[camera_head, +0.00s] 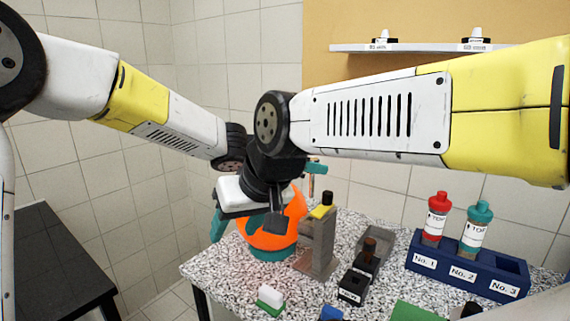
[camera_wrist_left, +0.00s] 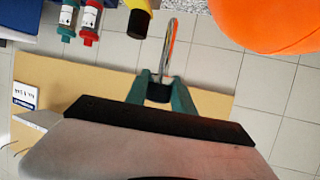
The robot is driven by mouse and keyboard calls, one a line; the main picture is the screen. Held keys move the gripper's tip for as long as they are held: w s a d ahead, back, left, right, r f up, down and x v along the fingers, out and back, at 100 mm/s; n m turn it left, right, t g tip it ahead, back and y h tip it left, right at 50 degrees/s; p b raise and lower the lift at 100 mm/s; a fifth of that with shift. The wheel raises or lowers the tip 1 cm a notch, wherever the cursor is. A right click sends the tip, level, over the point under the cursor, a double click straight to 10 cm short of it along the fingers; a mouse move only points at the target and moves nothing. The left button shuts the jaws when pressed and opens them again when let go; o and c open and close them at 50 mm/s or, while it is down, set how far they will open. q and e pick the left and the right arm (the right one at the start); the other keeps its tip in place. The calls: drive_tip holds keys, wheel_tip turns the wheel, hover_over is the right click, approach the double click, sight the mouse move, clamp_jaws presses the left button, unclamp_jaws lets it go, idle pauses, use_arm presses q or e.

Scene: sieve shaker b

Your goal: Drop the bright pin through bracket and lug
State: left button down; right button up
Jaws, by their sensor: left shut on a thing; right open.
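My left gripper (camera_head: 313,168), with teal fingers, is shut on the bright pin (camera_head: 311,186), held upright behind the grey bracket (camera_head: 319,245). In the left wrist view the teal fingertips (camera_wrist_left: 160,90) close on a dark piece, with the shiny thin pin (camera_wrist_left: 167,50) extending beyond it. A yellow and black piece (camera_head: 321,211) sits at the bracket's top and shows in the wrist view (camera_wrist_left: 138,18). The lug and the holes cannot be made out. My right gripper (camera_head: 246,221) is open beside the orange bowl-like part (camera_head: 268,240); my arm partly covers it.
A blue rack (camera_head: 466,275) holds a red-capped bottle (camera_head: 436,218) and a teal-capped bottle (camera_head: 475,227). Dark blocks (camera_head: 355,284) and a grey tray (camera_head: 376,246) stand right of the bracket. A green and white block (camera_head: 270,298) lies at the front of the speckled table (camera_head: 222,270).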

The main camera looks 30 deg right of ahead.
sight(311, 196)
use_arm(q)
drive_tip(key=shift+f, duration=2.5)
drive_tip(key=shift+a+f, duration=0.1)
drive_tip(key=shift+f, duration=3.55)
drive_tip(key=c, duration=1)
unclamp_jaws()
